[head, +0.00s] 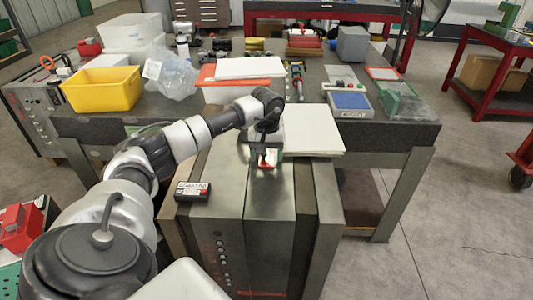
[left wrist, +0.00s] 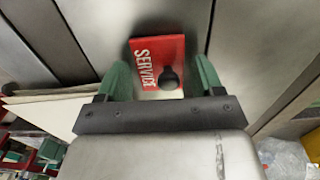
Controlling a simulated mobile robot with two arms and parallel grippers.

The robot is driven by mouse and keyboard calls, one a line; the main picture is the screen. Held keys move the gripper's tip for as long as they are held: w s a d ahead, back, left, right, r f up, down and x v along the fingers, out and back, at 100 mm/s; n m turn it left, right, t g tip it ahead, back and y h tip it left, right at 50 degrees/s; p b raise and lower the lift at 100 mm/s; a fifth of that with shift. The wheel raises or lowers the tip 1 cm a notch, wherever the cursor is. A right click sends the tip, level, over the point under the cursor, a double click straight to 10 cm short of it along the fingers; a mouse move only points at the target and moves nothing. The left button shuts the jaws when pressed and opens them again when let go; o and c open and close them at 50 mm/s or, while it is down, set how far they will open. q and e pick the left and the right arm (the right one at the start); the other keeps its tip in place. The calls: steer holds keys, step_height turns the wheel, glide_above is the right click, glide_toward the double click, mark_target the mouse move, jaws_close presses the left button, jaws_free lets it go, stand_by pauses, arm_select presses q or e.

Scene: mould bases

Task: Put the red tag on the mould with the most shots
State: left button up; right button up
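The red tag (left wrist: 148,62), lettered SERVICE and with a black round knob, lies flat over a grey metal surface in the left wrist view. In the head view it shows small and partly covered (head: 267,161), at the back of the middle metal mould (head: 270,205). My left gripper (left wrist: 163,82) is open, with one green finger on each side of the tag; in the head view it is above the block's back end (head: 266,152). A black counter box (head: 191,191) sits on the left of the mould blocks; its digits are too small to read. My right gripper is not in view.
Behind the moulds stands a dark workbench (head: 415,128) with a yellow bin (head: 102,88), a clear bag (head: 172,75), pale sheets (head: 312,131) and a blue-topped device (head: 349,103). A red-framed table (head: 490,80) stands at the right.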

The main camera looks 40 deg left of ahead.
arm_select(q)
steer(key=shift+o, duration=0.7)
steer(key=shift+r, duration=0.1)
steer(key=shift+r, duration=0.2)
step_height(320, 180, up, 12)
steer(key=b, duration=0.2)
steer(key=shift+b, duration=0.35)
steer(key=shift+f, duration=0.1)
